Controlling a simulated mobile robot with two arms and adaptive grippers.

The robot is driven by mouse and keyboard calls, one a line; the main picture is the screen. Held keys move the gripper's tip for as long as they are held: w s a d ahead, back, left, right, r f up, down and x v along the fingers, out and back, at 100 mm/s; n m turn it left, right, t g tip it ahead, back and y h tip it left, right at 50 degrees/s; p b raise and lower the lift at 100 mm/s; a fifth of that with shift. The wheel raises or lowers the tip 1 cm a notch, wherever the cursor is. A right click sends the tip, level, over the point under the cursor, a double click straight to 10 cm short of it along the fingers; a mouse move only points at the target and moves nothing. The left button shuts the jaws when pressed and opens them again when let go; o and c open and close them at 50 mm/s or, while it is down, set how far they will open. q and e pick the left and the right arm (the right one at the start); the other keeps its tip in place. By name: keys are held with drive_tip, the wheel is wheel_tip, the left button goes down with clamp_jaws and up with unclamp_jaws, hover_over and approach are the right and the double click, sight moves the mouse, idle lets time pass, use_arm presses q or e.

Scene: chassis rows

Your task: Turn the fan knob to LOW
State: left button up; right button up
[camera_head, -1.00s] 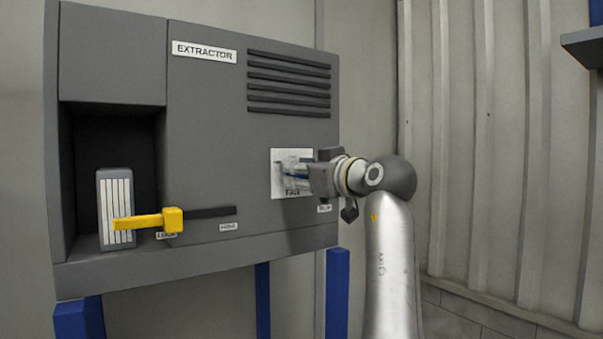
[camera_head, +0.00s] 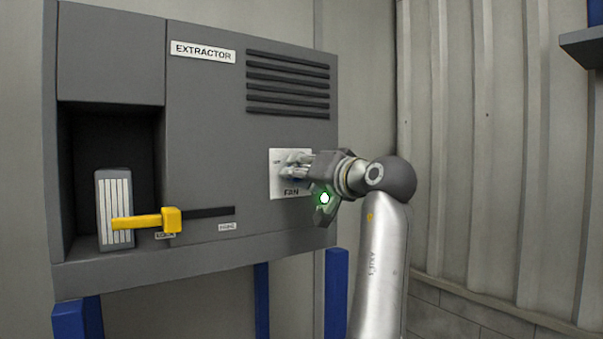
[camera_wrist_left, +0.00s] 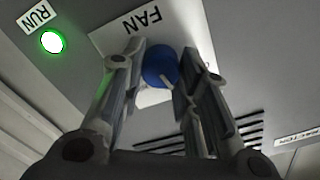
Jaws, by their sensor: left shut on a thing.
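The fan knob (camera_wrist_left: 160,66) is round and blue with a white pointer line. It sits on the white plate marked FAN (camera_wrist_left: 105,40), which also shows on the grey panel in the head view (camera_head: 291,193). My left gripper (camera_head: 292,169) reaches the plate from the right. In the left wrist view its two fingers (camera_wrist_left: 160,70) are shut on the knob, one on each side. The fingers mostly hide the knob in the head view. A small label at the plate's left edge is too small to read, and the LOW mark cannot be made out. My right gripper is not in view.
A green lamp (camera_head: 324,198) glows just below my gripper; the wrist view shows it beside a RUN label (camera_wrist_left: 35,15). A yellow lever (camera_head: 171,220) in a slot and a ribbed block (camera_head: 114,208) are at the panel's left. A shelf (camera_head: 583,46) juts out at the upper right.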

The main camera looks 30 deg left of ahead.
use_arm(q)
drive_tip(key=shift+r+m, duration=0.1)
drive_tip(key=shift+m, duration=1)
drive_tip(key=o, duration=1)
drive_tip(key=shift+a, duration=0.15)
drive_tip(key=shift+w, duration=0.1)
drive_tip(key=v, duration=1.2)
